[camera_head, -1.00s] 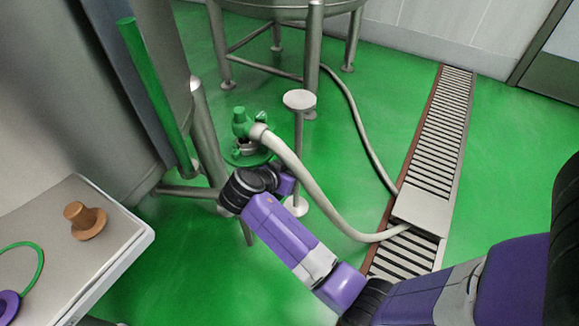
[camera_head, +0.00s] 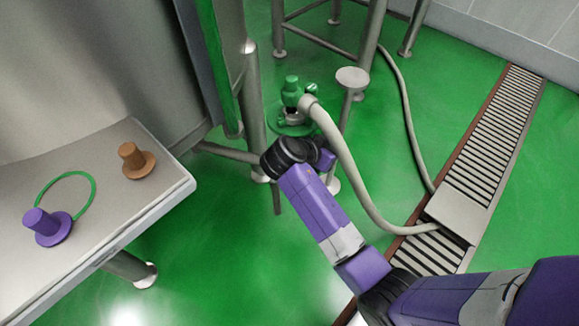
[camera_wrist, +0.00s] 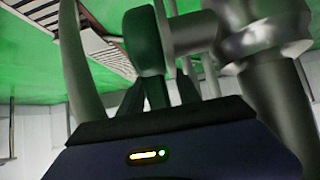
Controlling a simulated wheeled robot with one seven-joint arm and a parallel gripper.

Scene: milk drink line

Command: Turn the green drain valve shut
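The green drain valve (camera_head: 291,92) stands on its fitting by the tank leg in the head view, with a pale hose at its right side. In the wrist view its dark green handle (camera_wrist: 147,50) rises close in front of my gripper (camera_wrist: 160,92). The two dark fingers stand apart on either side of the handle's lower end, with a gap visible at the right finger. I cannot tell whether the left finger touches it. In the head view my wrist is just below the valve, and the fingers are hidden there.
A pale hose (camera_head: 350,175) curves from the valve to the floor drain grate (camera_head: 490,145). A post with a round top (camera_head: 352,78) stands right of the valve. A table (camera_head: 100,210) at left holds a purple plug (camera_head: 45,226), a green ring (camera_head: 92,190) and a brown plug (camera_head: 134,160).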

